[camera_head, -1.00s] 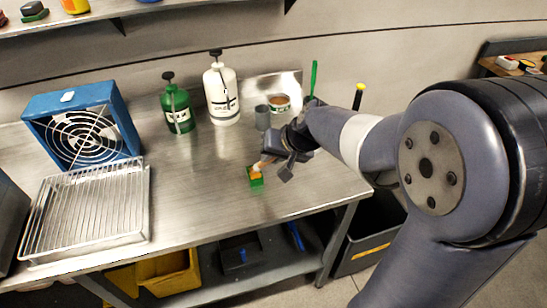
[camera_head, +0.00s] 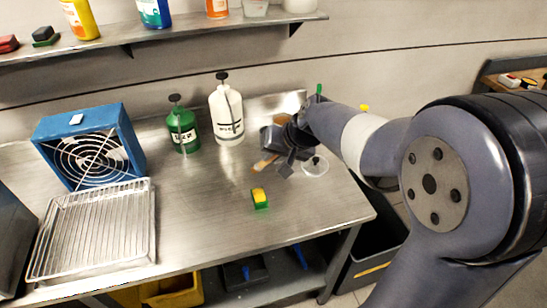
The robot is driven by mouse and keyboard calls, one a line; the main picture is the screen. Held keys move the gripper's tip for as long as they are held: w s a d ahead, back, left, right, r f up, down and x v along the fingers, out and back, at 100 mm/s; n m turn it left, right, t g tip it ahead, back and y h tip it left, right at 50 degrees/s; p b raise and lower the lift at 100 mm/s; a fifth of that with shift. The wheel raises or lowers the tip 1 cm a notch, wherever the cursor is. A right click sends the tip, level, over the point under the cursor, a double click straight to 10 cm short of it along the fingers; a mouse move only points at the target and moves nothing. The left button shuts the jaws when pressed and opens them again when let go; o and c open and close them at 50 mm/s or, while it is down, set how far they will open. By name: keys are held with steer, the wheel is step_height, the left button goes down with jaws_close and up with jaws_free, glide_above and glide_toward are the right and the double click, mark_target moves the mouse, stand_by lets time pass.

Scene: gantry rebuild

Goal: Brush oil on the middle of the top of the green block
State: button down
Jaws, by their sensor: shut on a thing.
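The green block (camera_head: 261,200) stands on the steel bench, with a yellow patch (camera_head: 259,194) on its top. My gripper (camera_head: 283,160) is shut on a small brush (camera_head: 264,163), whose tan-orange end sticks out to the left of the jaws. The brush is up and behind the block in the picture, apart from it. The arm and jaws hide much of the brush. I cannot tell whether oil is on its bristles.
A clear round dish (camera_head: 315,166) lies right of my gripper. A grey cup (camera_head: 268,138) is just behind it. Green (camera_head: 181,128) and white (camera_head: 226,114) bottles, a blue fan box (camera_head: 88,147) and a wire rack (camera_head: 92,232) stand left. The bench around the block is clear.

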step_height(320, 180, up, 2)
steer(key=shift+r+p, duration=0.1)
steer(key=shift+p, duration=0.4)
steer(key=shift+f, duration=0.2)
